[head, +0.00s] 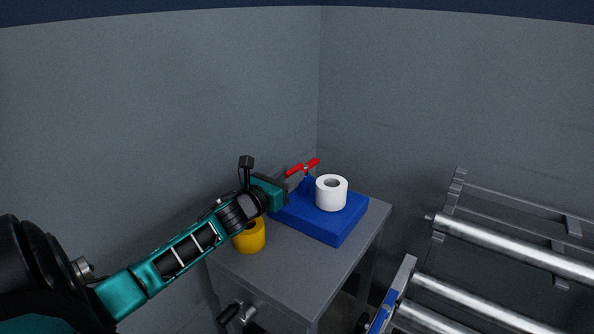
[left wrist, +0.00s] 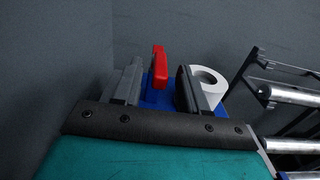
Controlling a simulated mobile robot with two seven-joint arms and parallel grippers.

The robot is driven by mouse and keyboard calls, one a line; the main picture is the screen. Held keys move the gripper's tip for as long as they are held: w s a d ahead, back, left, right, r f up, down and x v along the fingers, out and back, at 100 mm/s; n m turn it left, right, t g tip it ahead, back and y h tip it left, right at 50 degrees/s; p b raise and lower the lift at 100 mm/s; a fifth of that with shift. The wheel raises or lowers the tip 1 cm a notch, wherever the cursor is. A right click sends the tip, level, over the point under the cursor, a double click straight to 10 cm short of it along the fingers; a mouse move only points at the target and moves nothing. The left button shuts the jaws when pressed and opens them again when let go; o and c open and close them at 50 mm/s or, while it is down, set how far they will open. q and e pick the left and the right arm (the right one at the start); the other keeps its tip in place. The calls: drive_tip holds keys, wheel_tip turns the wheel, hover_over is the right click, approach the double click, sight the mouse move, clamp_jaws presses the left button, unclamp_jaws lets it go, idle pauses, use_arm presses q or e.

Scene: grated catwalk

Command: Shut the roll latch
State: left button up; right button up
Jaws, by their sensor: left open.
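A white roll (head: 331,193) stands upright on a blue base (head: 337,232) on a small grey table. It also shows in the left wrist view (left wrist: 209,76), just right of the fingers. The red latch lever (head: 310,164) is at the back left of the base, behind the roll. My left gripper (head: 294,179) is open at the lever. In the left wrist view the red lever (left wrist: 159,62) appears between the two spread fingers, with a gap on each side. Part of the base's left side is hidden by my gripper. My right gripper is not in view.
A yellow cylinder (head: 249,236) stands on the grey table (head: 285,272), beneath my left wrist. A roller rack with metal rollers (head: 520,250) is at the right. Grey walls close in behind and left. The table's front right is clear.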

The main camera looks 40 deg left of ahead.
sight(302, 165)
use_arm(q)
drive_tip(key=shift+w+a, duration=0.15)
drive_tip(key=shift+w, duration=0.9)
drive_tip(key=shift+w+a, duration=0.1)
drive_tip(key=shift+w, duration=0.95)
clamp_jaws()
